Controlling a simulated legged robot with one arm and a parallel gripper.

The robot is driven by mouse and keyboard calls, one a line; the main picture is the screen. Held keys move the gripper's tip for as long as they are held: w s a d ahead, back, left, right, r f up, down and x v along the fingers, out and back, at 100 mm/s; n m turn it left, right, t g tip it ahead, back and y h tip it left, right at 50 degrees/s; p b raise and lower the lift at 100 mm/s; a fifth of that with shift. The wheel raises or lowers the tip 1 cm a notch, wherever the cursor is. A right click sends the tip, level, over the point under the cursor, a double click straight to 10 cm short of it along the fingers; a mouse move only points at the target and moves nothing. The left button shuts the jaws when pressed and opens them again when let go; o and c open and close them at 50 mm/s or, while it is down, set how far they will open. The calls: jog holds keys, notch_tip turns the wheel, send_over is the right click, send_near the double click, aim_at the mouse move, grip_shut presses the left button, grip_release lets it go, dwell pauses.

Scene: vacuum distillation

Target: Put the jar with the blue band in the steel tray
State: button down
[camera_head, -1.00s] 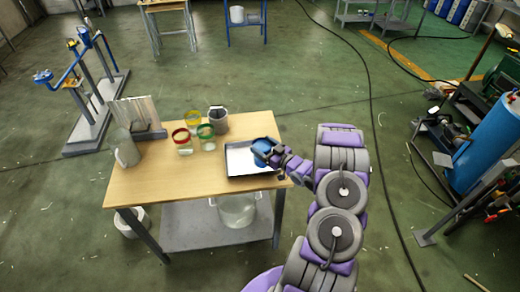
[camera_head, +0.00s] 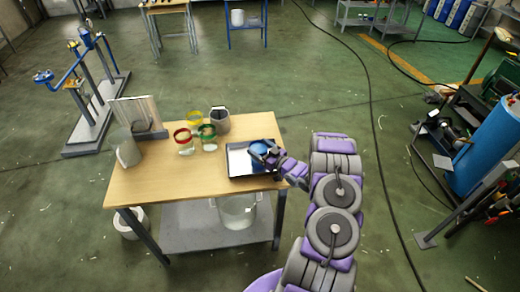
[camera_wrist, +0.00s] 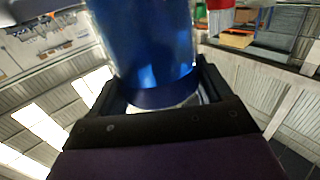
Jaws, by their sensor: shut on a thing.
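The jar with the blue band (camera_head: 259,148) is at the right end of the wooden table, over the right part of the steel tray (camera_head: 235,160). My gripper (camera_head: 266,155) is shut on this jar from the right side. In the wrist view, the blue jar (camera_wrist: 150,50) fills the middle between the two dark fingers of my gripper (camera_wrist: 155,95). I cannot tell whether the jar's base touches the tray floor. The tray's right part is hidden by the jar and my gripper.
Jars with a red band (camera_head: 184,141), a green band (camera_head: 208,138) and a yellow band (camera_head: 194,118) stand left of the tray. A grey pot (camera_head: 220,120) is behind them.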

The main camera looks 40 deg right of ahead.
jog(key=shift+c, duration=1.7)
grip_release()
jog(key=shift+d+f, duration=0.1)
jog(key=shift+d, duration=0.1)
jog(key=o, duration=0.3)
jog(key=shift+d+f, duration=0.15)
jog(key=shift+d, duration=0.3)
jog(key=shift+o, duration=0.2)
jog(key=shift+s+a+r, duration=0.15)
jog(key=shift+a+r, duration=0.05)
jog(key=shift+a, duration=0.05)
jog(key=s+d+p, duration=0.1)
jog(key=s, duration=1)
jog(key=w+d+r+g+h, duration=0.3)
jog(key=w+r+g+h, duration=0.1)
jog(key=w+r+g, duration=0.25)
jog(key=s+a+r+m+g+h, duration=0.1)
jog(key=s+a+r+g+h, duration=0.35)
jog(key=a+r, duration=0.6)
jog(key=s+a+r+g+y, duration=0.2)
jog(key=s+a+r+g, duration=0.1)
jog(key=s+a, duration=0.7)
jog(key=s+a+r+g+y, duration=0.2)
jog(key=s+a+r+g, duration=0.1)
jog(key=s+a, duration=0.7)
jog(key=s+a+r+g+y, duration=0.2)
jog(key=s+a+r, duration=0.2)
jog(key=s+a, duration=0.7)
jog(key=shift+g+y, duration=0.35)
jog(key=shift+g, duration=0.05)
